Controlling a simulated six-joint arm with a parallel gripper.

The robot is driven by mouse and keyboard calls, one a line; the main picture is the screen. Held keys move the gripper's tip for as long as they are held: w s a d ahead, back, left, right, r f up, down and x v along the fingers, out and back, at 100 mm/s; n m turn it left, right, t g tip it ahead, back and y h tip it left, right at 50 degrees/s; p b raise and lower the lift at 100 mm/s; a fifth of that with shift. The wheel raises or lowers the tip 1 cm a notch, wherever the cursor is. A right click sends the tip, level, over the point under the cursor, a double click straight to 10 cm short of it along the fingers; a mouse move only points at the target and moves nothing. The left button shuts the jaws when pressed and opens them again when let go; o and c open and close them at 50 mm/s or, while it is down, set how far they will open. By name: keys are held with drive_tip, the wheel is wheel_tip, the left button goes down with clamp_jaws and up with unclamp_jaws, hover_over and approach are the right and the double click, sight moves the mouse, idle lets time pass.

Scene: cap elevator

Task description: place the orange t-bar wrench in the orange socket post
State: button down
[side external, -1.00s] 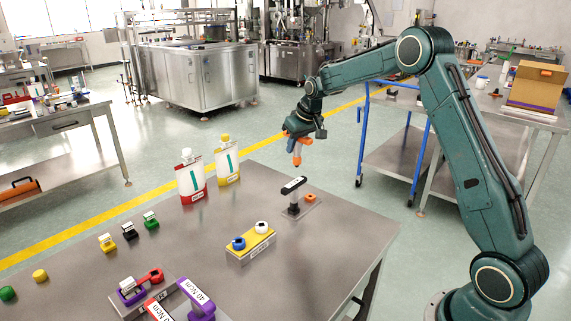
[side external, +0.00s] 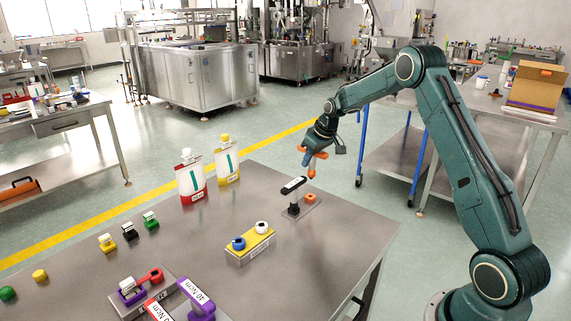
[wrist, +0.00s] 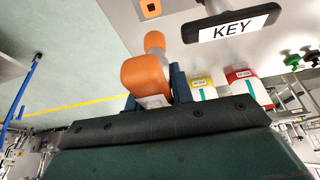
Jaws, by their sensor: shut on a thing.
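My gripper (side external: 314,150) is shut on the orange t-bar wrench (side external: 311,172), whose stem points down, slightly tilted in the side external view. In the wrist view the wrench (wrist: 146,75) sits between the dark fingers of my gripper (wrist: 154,92), its orange tip pointing up the picture. The orange socket post (side external: 310,197) stands on a small metal plate at the table's far right corner; it also shows in the wrist view (wrist: 151,8). The wrench tip is above the post, apart from it.
A black t-bar (side external: 293,186) labelled KEY stands upright beside the orange post, close on its left; it also shows in the wrist view (wrist: 232,27). A yellow block (side external: 250,246) with blue and white caps is nearer. White-and-red (side external: 190,178) and white-and-yellow (side external: 227,160) pouches stand left.

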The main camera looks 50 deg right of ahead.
sight(324, 153)
idle(0.4)
drive_tip(key=shift+f, duration=3.5)
drive_tip(key=shift+f, duration=0.55)
drive_tip(key=c, duration=1.1)
unclamp_jaws()
drive_tip(key=shift+c, duration=0.2)
drive_tip(key=shift+r, duration=0.1)
drive_tip(key=v, duration=1.3)
drive_tip(key=shift+s+r, duration=0.15)
drive_tip(key=shift+r, duration=0.15)
